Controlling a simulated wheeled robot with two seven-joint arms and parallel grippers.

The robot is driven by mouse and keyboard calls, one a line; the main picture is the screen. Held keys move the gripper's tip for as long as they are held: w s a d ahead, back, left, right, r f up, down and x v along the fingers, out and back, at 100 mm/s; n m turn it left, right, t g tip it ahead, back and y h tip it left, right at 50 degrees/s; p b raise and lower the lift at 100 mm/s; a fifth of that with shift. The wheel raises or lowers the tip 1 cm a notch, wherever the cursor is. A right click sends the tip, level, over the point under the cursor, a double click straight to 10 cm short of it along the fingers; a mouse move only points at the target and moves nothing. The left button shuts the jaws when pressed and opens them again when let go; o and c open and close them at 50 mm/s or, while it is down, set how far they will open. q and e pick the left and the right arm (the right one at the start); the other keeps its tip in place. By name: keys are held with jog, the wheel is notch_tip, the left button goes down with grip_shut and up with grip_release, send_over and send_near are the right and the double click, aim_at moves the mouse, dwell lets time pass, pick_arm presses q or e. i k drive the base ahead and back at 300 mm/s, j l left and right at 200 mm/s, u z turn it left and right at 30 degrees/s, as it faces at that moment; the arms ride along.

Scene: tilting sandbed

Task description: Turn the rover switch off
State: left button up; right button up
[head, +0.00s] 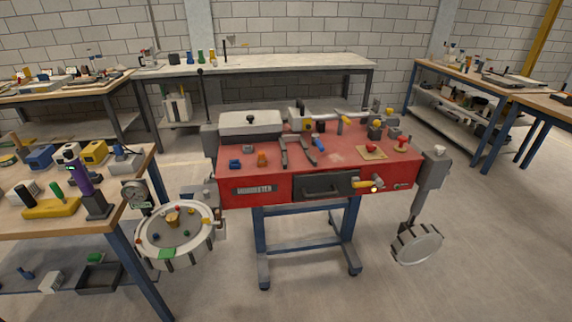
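I cannot tell for sure which part is the rover switch. The red bench (340,160) stands in the middle of the view on a blue wheeled frame. On its top right are a red knob on a tan plate (371,149) and another red-topped knob (402,144). On its front face, right of a dark drawer (323,187), are a yellow-orange handle (366,183) and a small green part (398,187). No rover is clearly made out. Neither of my grippers shows in the head view.
A round tray (152,250) with small coloured pieces hangs at the bench's left; a grey disc (418,244) hangs at its right. A wooden table (20,217) stands at left, a grey table (270,66) behind. Floor in front is clear.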

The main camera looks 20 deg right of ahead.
aim_at(370, 145)
jog(key=z, duration=1.25)
